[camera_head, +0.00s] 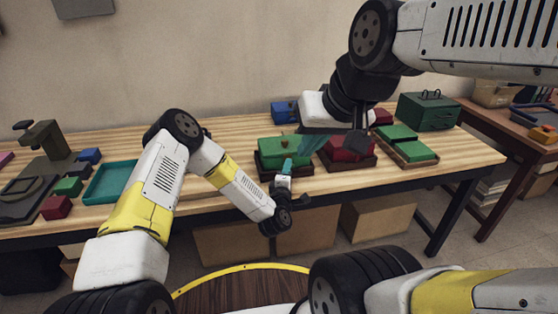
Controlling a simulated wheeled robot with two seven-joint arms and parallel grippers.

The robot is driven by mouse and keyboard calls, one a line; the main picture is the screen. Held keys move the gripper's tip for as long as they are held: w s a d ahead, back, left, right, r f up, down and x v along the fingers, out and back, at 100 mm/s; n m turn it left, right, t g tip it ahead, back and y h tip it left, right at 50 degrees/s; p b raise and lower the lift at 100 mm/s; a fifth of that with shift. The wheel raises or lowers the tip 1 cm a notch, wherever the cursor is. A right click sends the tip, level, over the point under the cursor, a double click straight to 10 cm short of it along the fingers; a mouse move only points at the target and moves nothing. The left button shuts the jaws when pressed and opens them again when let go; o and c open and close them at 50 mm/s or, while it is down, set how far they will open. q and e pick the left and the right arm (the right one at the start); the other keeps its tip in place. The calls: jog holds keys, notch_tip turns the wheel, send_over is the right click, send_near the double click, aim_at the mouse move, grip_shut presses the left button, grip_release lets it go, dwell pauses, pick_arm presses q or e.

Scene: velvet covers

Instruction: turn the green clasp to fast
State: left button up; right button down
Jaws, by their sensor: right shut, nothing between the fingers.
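A green velvet-covered block (270,152) sits on a dark base near the front middle of the table. A small brownish knob shows on its top; I cannot tell whether this is the clasp or which way it is turned. My left gripper (287,166) reaches up from below, its teal tip in front of the block's front side; whether it touches is unclear. Its jaw opening is too small to tell.
A blue box (284,112) stands behind. Green blocks in a brown tray (421,158) and a green case (428,111) stand to the right. A teal tray (110,184), small blocks and a dark stand (45,143) are at the left. Cardboard boxes (376,217) sit below the table.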

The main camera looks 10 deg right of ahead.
pick_arm(q)
grip_shut()
dwell(0.3)
jog(key=m, duration=0.1)
jog(key=m+g+y, duration=0.1)
jog(key=m, duration=0.1)
jog(key=shift+r, duration=0.25)
jog(key=m, duration=0.2)
jog(key=m+g+y, duration=0.1)
jog(key=m, duration=0.1)
jog(key=shift+d+r+y, duration=0.15)
jog(key=shift+d+y, duration=0.05)
jog(key=shift+y, duration=0.1)
jog(key=m+g+y, duration=0.1)
jog(key=m, duration=0.2)
jog(key=shift+d+r+y, duration=0.1)
jog(key=shift+d+y, duration=0.05)
jog(key=shift+y, duration=0.25)
jog(key=shift+m+y, duration=1.1)
jog(key=shift+m, duration=0.4)
